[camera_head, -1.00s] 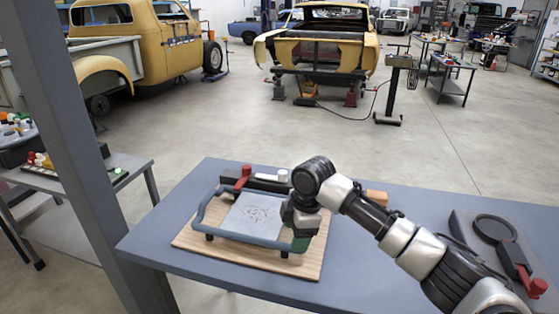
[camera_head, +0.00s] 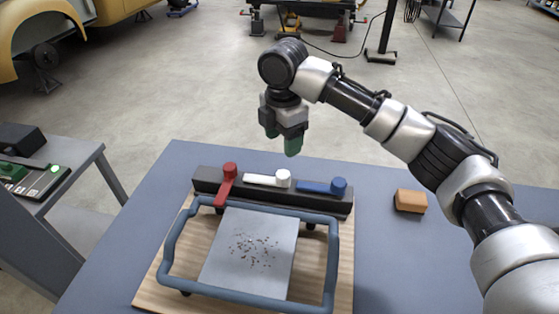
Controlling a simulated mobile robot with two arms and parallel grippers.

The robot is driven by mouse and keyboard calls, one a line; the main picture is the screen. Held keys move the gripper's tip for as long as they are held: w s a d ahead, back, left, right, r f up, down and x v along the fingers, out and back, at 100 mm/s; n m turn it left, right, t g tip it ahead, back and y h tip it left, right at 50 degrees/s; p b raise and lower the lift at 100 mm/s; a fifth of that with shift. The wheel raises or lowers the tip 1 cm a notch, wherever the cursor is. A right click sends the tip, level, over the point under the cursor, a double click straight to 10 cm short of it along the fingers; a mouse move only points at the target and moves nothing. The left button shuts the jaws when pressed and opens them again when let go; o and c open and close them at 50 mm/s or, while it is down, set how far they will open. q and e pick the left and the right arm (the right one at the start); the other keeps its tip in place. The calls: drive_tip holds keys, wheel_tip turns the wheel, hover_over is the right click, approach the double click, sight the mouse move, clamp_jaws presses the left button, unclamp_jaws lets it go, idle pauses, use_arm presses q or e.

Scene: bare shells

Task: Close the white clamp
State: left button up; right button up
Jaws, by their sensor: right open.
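The white clamp (camera_head: 267,179) is the middle one of three levers on a dark bar (camera_head: 322,203). Its round knob is at the right and its flat lever points left along the bar. My right gripper (camera_head: 282,140) hangs in the air with its green fingertips pointing down, apart, with nothing between them. In the picture it shows just above the white clamp and does not touch it. My left gripper is not in view.
A red clamp (camera_head: 228,182) points toward the front at the left of the bar. A blue clamp (camera_head: 323,187) lies along it at the right. A blue tubular frame (camera_head: 333,262) surrounds a speckled grey plate (camera_head: 250,248) on a wooden board (camera_head: 155,291). An orange-brown block (camera_head: 410,201) sits to the right.

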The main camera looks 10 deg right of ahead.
sight(283, 174)
drive_tip(key=f, duration=1)
drive_tip(key=shift+s+p, duration=0.2)
drive_tip(key=shift+p, duration=0.1)
clamp_jaws()
